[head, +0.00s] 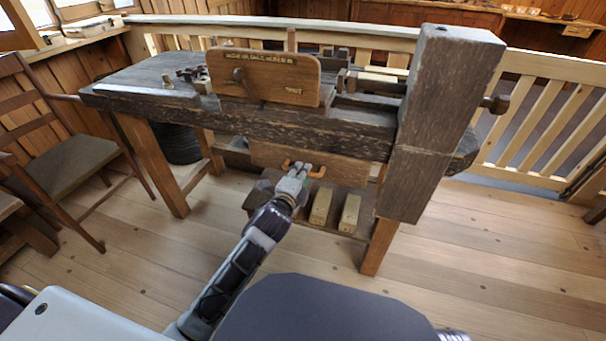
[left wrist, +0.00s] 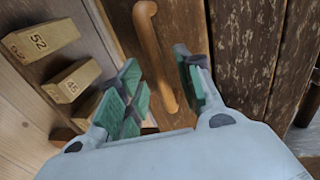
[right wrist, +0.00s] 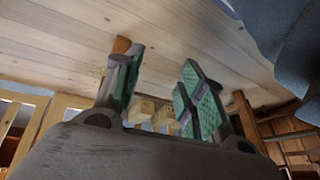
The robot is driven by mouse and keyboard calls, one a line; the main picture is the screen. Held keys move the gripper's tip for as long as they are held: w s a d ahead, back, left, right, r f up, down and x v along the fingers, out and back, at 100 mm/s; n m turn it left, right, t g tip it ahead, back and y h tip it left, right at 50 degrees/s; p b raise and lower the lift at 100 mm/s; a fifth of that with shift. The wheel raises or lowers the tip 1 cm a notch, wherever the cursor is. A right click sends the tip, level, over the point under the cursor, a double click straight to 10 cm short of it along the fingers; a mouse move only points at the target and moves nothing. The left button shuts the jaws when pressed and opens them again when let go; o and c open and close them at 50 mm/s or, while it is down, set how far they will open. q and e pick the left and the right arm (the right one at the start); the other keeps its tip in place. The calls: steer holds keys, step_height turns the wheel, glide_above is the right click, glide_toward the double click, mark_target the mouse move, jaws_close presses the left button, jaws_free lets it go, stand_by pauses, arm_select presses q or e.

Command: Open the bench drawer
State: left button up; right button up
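The bench drawer (head: 345,168) is a plain brown wooden front under the dark bench top, and it looks shut. Its orange-brown bar handle (head: 318,171) is partly hidden behind my left gripper (head: 294,182). In the left wrist view the handle (left wrist: 148,35) runs between the two green-padded fingers of my left gripper (left wrist: 160,80). These fingers are open, with a gap to the handle; I cannot tell if either touches it. My right gripper (right wrist: 160,85) is open and empty above the plank floor; its fingers are not seen in the head view.
The bench (head: 330,130) carries a wooden board (head: 290,78) and has a thick post (head: 435,120) at its right. Numbered blocks (head: 349,213) sit on a low shelf below the drawer. A chair (head: 75,165) stands at left. Floor at right is clear.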

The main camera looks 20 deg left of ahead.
arm_select(q)
steer(key=shift+x, duration=0.95)
arm_select(e)
steer(key=shift+s+a+f, duration=0.1)
steer(key=shift+a+f, duration=0.05)
steer(key=shift+f, duration=0.7)
steer(key=shift+r, duration=0.1)
arm_select(q)
jaws_close()
